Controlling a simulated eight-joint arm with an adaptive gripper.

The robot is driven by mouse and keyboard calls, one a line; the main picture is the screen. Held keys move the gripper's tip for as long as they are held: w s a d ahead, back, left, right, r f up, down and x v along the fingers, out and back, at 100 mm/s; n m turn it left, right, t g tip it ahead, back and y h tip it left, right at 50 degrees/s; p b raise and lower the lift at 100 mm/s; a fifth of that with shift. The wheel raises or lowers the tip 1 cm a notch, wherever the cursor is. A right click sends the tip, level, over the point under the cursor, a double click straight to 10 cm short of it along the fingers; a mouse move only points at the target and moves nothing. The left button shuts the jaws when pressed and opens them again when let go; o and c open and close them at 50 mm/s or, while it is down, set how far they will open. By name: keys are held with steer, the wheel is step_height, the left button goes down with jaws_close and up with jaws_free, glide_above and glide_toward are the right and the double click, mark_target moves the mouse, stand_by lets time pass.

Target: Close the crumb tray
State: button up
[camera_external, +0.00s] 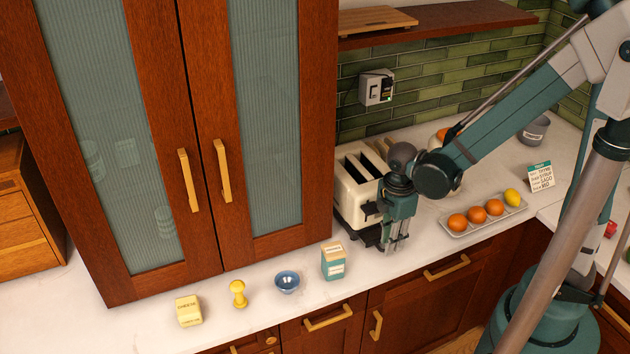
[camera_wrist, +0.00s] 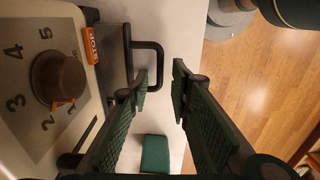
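The cream toaster (camera_external: 352,190) stands on the counter. Its numbered dial (camera_wrist: 58,77) and orange STOP button (camera_wrist: 95,43) show at the left of the wrist view. The dark crumb tray (camera_external: 366,236) sticks out at the toaster's base. In the wrist view the tray (camera_wrist: 115,65) carries a black loop handle (camera_wrist: 160,62). My gripper (camera_external: 396,246) is low in front of the toaster. In the wrist view my gripper (camera_wrist: 162,83) is open, its fingertips apart near the handle's lower end. The left finger hides part of the handle; I cannot tell whether they touch.
A teal carton (camera_external: 333,262), blue bowl (camera_external: 287,282), yellow object (camera_external: 238,293) and cream block (camera_external: 189,311) stand left along the counter. A tray of oranges and a lemon (camera_external: 484,217) lies to the right. The counter's front edge is close to my gripper.

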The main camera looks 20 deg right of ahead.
step_height(320, 180, up, 11)
stand_by(0.9)
steer(key=shift+f, duration=0.1)
steer(key=shift+c, duration=0.6)
steer(key=shift+s, duration=0.1)
jaws_close()
steer(key=s+f+n+t+p, duration=0.1)
steer(key=s+n+t+p, duration=0.1)
steer(key=s+n, duration=0.8)
steer(key=n, duration=0.8)
steer(key=shift+d+f+t, duration=0.3)
steer(key=shift+d, duration=0.05)
